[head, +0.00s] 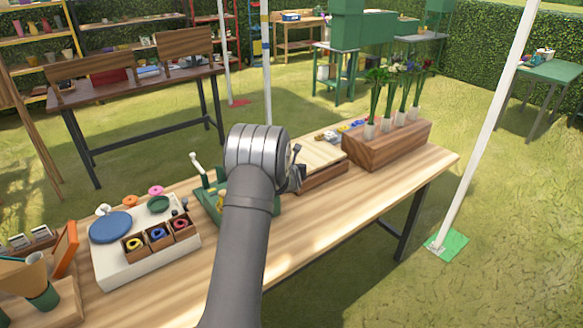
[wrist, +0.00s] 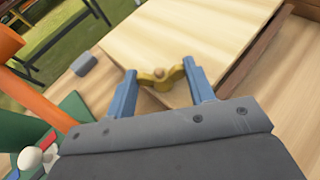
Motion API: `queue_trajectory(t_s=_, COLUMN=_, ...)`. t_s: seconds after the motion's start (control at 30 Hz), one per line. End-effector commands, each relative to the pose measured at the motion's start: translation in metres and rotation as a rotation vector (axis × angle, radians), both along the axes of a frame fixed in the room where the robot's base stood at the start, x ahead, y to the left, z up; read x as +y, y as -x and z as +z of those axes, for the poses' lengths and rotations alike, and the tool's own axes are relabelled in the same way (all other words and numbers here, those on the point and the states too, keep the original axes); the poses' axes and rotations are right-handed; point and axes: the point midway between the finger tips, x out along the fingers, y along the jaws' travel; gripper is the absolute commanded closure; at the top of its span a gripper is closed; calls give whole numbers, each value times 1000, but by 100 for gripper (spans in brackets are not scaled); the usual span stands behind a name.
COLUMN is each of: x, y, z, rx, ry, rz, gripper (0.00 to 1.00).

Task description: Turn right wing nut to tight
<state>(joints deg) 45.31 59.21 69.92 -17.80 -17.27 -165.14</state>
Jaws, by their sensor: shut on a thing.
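A yellow, brass-like wing nut (wrist: 160,78) sits between the two blue fingers of my gripper (wrist: 160,70) in the wrist view. Its wings reach toward both fingertips, and my gripper is shut on it. A round stud end shows at its centre. The nut is by the near edge of a pale wooden board (wrist: 195,35); what lies under it is hidden. In the head view my gripper (head: 297,172) is at the left end of the pale board stack (head: 320,158), and my arm hides the nut. I cannot make out another wing nut.
A green stand (head: 207,198) with a white-knobbed lever is left of my gripper. Further left is a white tray (head: 150,262) with a blue disc and small coloured rings. A wooden planter (head: 385,148) with flowers stands at right. The table's front right is clear.

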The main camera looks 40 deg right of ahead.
Motion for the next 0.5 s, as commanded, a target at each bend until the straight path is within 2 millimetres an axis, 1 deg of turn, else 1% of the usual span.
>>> queue_trajectory(t_s=0.03, x=-1, y=0, z=3, rx=-5, ry=3, rz=-1, gripper=74)
queue_trajectory(t_s=0.1, x=-1, y=0, z=3, rx=-5, ry=3, rz=0, gripper=74)
queue_trajectory(t_s=0.13, x=-1, y=0, z=3, rx=-5, ry=3, rz=0, gripper=45)
queue_trajectory(t_s=0.2, x=-1, y=0, z=3, rx=-4, ry=2, rz=0, gripper=31)
queue_trajectory(t_s=0.23, x=-1, y=0, z=2, rx=-4, ry=2, rz=0, gripper=29)
queue_trajectory(t_s=0.5, x=0, y=0, z=1, rx=-2, ry=1, rz=0, gripper=29)
